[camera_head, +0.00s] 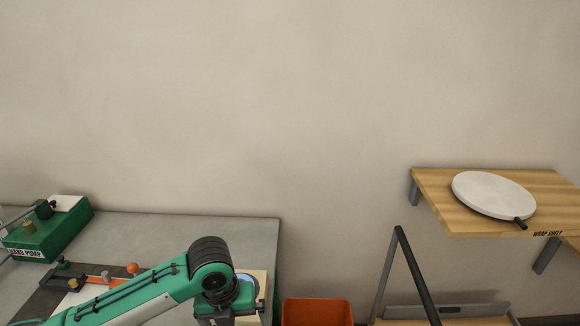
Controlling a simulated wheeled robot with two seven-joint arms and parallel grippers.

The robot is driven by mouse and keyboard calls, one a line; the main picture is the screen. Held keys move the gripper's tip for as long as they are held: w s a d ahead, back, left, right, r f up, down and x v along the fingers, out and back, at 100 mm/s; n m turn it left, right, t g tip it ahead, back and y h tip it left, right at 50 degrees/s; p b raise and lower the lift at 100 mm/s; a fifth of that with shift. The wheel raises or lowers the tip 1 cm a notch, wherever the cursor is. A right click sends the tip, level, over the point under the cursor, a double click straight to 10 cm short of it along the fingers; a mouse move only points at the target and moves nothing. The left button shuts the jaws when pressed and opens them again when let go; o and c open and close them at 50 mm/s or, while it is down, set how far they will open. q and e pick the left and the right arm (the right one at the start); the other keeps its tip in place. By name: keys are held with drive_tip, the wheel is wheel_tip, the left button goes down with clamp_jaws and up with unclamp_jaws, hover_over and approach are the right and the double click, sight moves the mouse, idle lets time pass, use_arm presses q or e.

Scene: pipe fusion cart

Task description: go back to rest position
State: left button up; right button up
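My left arm (135,298), green and pale grey with a black ribbed joint, comes in from the bottom left and reaches over the front right part of the grey bench (200,228). It bends down at the black joint, and its end runs off the bottom edge, so no fingers of my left gripper show. My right arm and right gripper do not show at all. Whether either gripper holds anything is hidden.
A green hand pump (45,238) and a fixture with an orange bar (98,279) are on the bench. An orange bin (316,312) and a dark slanted bar (416,275) stand right of it. A wooden wall shelf (445,186) bears a pale round plate with a dark handle (492,193).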

use_arm(q)
drive_tip(key=s+d+f+n+t+h, duration=0.25)
drive_tip(key=s+f+n, duration=0.45)
drive_tip(key=n, duration=0.8)
drive_tip(key=s+a+f+n+y, duration=0.2)
drive_tip(key=s+a+n, duration=0.45)
drive_tip(key=n, duration=0.25)
drive_tip(key=s+a+f+n+y, duration=0.1)
drive_tip(key=s+a+f+n, duration=0.2)
drive_tip(key=s+a+n, duration=0.5)
wheel_tip(320, 180, down, 31)
drive_tip(key=w+n, duration=0.1)
drive_tip(key=s+a+f+g+b, duration=0.1)
drive_tip(key=s+a+f+g, duration=0.1)
drive_tip(key=s+f, duration=1.7)
drive_tip(key=shift+a+f+y, duration=0.35)
drive_tip(key=shift+a+f, duration=0.05)
drive_tip(key=shift+f, duration=0.4)
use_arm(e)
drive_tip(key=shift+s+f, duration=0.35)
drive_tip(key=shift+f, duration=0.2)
use_arm(q)
drive_tip(key=shift+s, duration=0.1)
drive_tip(key=shift+c, duration=0.4)
